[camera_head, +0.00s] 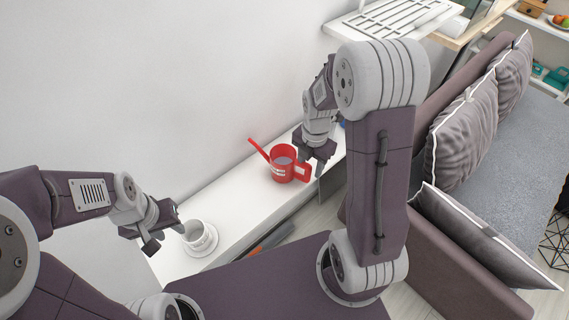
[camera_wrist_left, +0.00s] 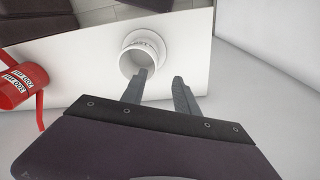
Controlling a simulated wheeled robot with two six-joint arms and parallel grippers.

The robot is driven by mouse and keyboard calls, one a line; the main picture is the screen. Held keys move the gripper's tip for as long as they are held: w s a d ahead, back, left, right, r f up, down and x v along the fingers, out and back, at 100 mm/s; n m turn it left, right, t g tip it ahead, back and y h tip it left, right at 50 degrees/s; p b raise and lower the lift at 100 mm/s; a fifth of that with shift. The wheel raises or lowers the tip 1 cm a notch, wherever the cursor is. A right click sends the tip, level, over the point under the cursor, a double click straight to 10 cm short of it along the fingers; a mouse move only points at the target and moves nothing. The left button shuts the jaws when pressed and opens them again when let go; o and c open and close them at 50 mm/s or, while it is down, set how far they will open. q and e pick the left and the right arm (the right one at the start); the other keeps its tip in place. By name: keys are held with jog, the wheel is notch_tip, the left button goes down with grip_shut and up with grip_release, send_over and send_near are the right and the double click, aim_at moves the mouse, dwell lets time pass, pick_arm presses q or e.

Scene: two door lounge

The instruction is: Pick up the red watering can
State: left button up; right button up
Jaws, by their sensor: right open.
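The red watering can (camera_head: 283,164) stands upright on a white shelf (camera_head: 240,195) along the wall, its spout pointing up and left and its handle to the right. It also shows at the left edge of the left wrist view (camera_wrist_left: 20,88). My right gripper (camera_head: 314,164) is open beside the can's handle; I cannot tell whether it touches it. My left gripper (camera_head: 165,236) is near the left end of the shelf, close to a white cup. In the left wrist view its two fingers (camera_wrist_left: 162,85) are apart with nothing between them.
The white cup (camera_head: 197,233) stands on a saucer (camera_head: 206,245) at the shelf's near end. A sofa with grey cushions (camera_head: 462,130) is at the right. A white rack (camera_head: 390,18) stands at the back. The shelf between cup and can is clear.

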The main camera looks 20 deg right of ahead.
aim_at(308, 174)
jog(key=shift+w+f, duration=0.15)
jog(key=shift+f, duration=0.05)
jog(key=f, duration=0.4)
jog(key=shift+a+f, duration=0.2)
jog(key=shift+f, duration=0.35)
grip_shut()
jog(key=shift+r, duration=0.1)
dwell(0.7)
